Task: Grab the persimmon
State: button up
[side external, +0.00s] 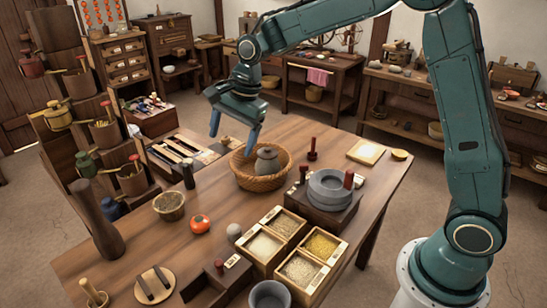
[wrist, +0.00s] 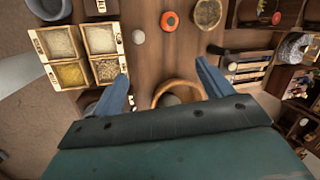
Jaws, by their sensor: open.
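The persimmon (side external: 200,224) is a round orange-red fruit on the wooden table, left of the grain boxes. It also shows near the top middle of the wrist view (wrist: 170,20), beyond my fingertips. My gripper (side external: 232,135) hangs above the table near the wicker basket, well apart from the persimmon. In the wrist view my gripper's two blue fingers (wrist: 162,78) are spread wide with nothing held between them.
Near the persimmon are a small bowl (side external: 169,206), a pale round ball (side external: 234,232) and grain boxes (side external: 262,246). A tall dark wooden pestle (side external: 97,220) stands left. A stone quern (side external: 330,188) stands right.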

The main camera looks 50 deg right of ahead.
aim_at(200, 218)
jog(key=w+a+f+m, duration=0.1)
jog(key=w+f+m, duration=0.2)
jog(key=f, duration=0.4)
jog(key=w+a+f+m+g+y, duration=0.1)
jog(key=w+f+m, duration=0.3)
jog(key=f, duration=0.4)
jog(key=shift+w+a+f, duration=0.2)
jog(key=shift+w+a, duration=0.35)
jog(key=shift+w, duration=0.25)
jog(key=shift+f, duration=0.1)
jog(key=shift+x, duration=4.15)
jog(key=shift+s+f, duration=0.1)
jog(key=shift+x, duration=2.55)
jog(key=shift+d, duration=0.1)
jog(key=c, duration=1.1)
